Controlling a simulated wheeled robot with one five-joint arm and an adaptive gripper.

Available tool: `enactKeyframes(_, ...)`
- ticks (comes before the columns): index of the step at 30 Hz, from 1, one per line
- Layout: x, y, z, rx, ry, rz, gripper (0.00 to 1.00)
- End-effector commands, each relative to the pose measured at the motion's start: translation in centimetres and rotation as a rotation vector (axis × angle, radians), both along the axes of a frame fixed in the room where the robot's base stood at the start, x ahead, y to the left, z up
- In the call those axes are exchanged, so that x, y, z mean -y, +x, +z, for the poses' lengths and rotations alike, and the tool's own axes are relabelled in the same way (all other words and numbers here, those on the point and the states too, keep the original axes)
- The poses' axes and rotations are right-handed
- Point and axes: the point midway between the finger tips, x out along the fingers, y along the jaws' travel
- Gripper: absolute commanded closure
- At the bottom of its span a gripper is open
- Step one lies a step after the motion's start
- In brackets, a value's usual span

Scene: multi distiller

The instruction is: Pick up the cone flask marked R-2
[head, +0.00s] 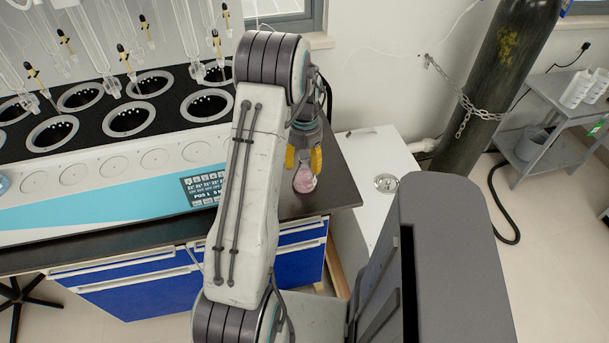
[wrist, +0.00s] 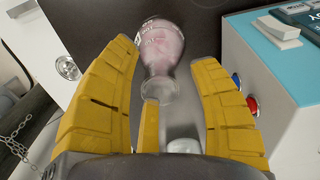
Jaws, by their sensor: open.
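A small conical flask (head: 304,181) with pinkish contents stands on the dark bench top (head: 342,190) near its right end. It also shows in the wrist view (wrist: 161,47), with its clear round mouth toward my gripper. White marking shows on its side, but I cannot read it. My gripper (head: 304,163) has yellow fingers and is directly above the flask, pointing down. In the wrist view my gripper (wrist: 170,70) is open, with its fingers spread on both sides of the flask's neck. I cannot tell whether any finger touches the glass.
The white and blue distiller (head: 110,205) stands close on the left, with its button side near a finger in the wrist view (wrist: 250,85). A white cabinet (head: 372,150) and a chained gas cylinder (head: 490,90) are to the right.

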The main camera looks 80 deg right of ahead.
Motion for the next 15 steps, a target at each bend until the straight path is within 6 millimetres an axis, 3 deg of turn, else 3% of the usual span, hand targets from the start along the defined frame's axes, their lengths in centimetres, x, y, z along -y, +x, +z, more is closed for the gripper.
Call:
enactKeyframes(8, -0.01, 0.00, -0.10, 0.000, 0.000, 0.000, 0.43)
enactKeyframes(15, -0.01, 0.00, -0.08, 0.000, 0.000, 0.000, 0.64)
